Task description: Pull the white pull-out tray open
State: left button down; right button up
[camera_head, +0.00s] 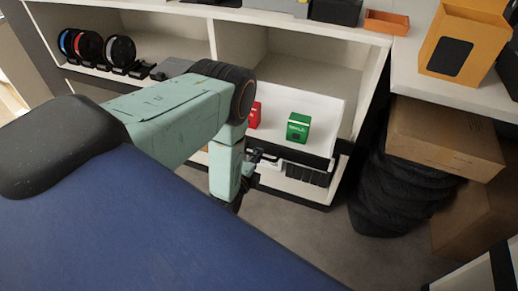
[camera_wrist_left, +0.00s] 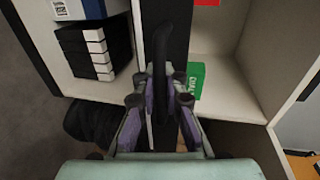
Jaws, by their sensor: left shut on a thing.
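The white pull-out tray (camera_head: 322,128) is in the lower part of the white shelf unit, with a dark front strip (camera_head: 300,155). A green box (camera_head: 298,127) and a partly hidden red box (camera_head: 255,114) are in it. My left gripper (camera_head: 255,166) is at the tray's front, its arm covering part of the tray. In the left wrist view my left gripper (camera_wrist_left: 164,105) is shut on the dark handle (camera_wrist_left: 162,52) along the front. The green box (camera_wrist_left: 196,79) shows just right of the fingers there. How far out the tray stands is hard to tell. My right gripper is not in view.
Small black-and-white boxes (camera_head: 305,174) sit below the tray. Dark bags (camera_head: 385,190) and cardboard boxes (camera_head: 445,135) crowd the right side. Grey floor (camera_head: 310,235) in front of the shelf is clear. Spools (camera_head: 90,46) stand on the shelf at left.

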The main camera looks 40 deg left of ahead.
pick_arm(q)
jog(key=shift+v, duration=0.95)
jog(key=c, duration=1.9)
grip_release()
jog(key=shift+w+f, duration=0.1)
jog(key=o, duration=0.5)
jog(key=shift+c, duration=0.2)
jog(key=v, duration=1.2)
